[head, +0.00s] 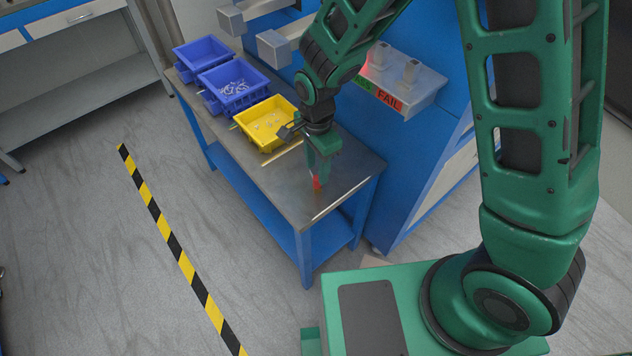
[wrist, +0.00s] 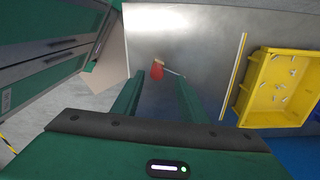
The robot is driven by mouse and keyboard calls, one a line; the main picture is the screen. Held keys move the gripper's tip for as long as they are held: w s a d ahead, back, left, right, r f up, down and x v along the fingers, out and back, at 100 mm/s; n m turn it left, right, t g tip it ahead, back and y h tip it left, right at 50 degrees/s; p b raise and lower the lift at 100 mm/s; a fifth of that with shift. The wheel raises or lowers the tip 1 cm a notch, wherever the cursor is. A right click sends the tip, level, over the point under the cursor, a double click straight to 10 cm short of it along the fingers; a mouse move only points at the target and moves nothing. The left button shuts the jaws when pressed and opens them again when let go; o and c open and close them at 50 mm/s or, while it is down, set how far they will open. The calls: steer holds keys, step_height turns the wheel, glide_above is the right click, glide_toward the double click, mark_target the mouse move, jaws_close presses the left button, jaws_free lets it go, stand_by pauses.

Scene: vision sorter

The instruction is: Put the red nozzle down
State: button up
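The red nozzle (wrist: 157,70) is a small red piece with a tan end and a thin grey stem, seen just beyond my fingertips in the wrist view. In the head view, the red nozzle (head: 317,184) shows at the bare near end of the metal-topped bench (head: 345,176), directly below my gripper (head: 319,172). It appears to lie on the bench top. My gripper (wrist: 160,80) points down, its two green fingers apart, with visible gaps on both sides of the red body. The stem reaches toward the right finger; I cannot tell whether they touch.
A yellow bin (head: 262,140) with small pale parts stands farther along the bench, then a blue bin (head: 238,98) with pale parts and another blue bin (head: 203,66). A blue machine with a FAIL-marked shelf (head: 388,100) stands beside the bench. A thin strip (wrist: 233,77) lies by the yellow bin.

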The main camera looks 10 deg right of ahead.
steer(key=shift+s+d+f, duration=0.1)
steer(key=shift+s+f, duration=0.05)
steer(key=shift+f, duration=0.95)
steer(key=shift+s+d+f, duration=0.1)
steer(key=shift+f, duration=0.95)
jaws_close()
steer(key=shift+a+r, duration=0.1)
steer(key=shift+r, duration=0.05)
